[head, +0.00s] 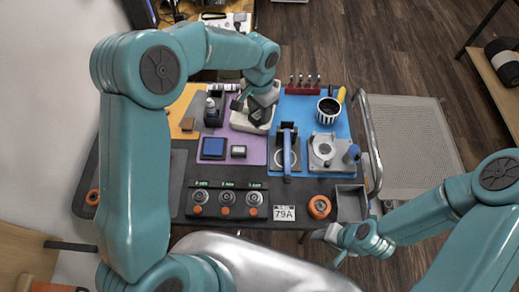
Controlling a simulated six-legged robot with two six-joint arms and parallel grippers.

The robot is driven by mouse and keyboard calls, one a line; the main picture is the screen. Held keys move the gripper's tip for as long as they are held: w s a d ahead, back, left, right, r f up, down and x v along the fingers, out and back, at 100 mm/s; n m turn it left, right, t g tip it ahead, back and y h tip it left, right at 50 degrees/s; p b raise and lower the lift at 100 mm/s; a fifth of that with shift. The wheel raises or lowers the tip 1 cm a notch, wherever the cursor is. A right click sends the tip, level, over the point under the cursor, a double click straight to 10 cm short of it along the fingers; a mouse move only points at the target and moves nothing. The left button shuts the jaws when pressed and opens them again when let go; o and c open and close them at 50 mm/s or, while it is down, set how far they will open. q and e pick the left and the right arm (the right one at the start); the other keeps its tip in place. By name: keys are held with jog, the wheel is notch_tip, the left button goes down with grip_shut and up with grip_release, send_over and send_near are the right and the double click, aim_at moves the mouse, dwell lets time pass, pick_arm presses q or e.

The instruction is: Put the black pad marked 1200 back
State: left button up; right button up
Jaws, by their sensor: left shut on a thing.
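My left gripper (257,106) reaches down over a pale beige stand (238,122) on the purple mat. It is shut on a small dark thing (259,116), which looks like the black pad. The gripper partly covers it, and no 1200 marking can be read. I cannot tell whether the pad touches the stand. My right gripper (340,246) is low at the right, by the front edge of the bench near a grey tray. Its fingers are too small to judge.
The purple mat (250,151) also bears a blue pad and a small box. On the blue mat (327,105) are a blue-handled tool (287,150), a grey fixture (325,150) and a striped cup (328,111). Dials, a 79A card (284,213) and an orange roll (319,207) line the front.

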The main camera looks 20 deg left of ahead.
pick_arm(q)
notch_tip(320, 180, down, 19)
jog(key=b, duration=1.1)
jog(key=shift+f, duration=0.4)
jog(key=shift+w+r, duration=0.1)
jog(key=shift+f+b, duration=0.6)
jog(key=shift+b, duration=0.1)
jog(key=shift+r, duration=0.1)
jog(key=o, duration=1)
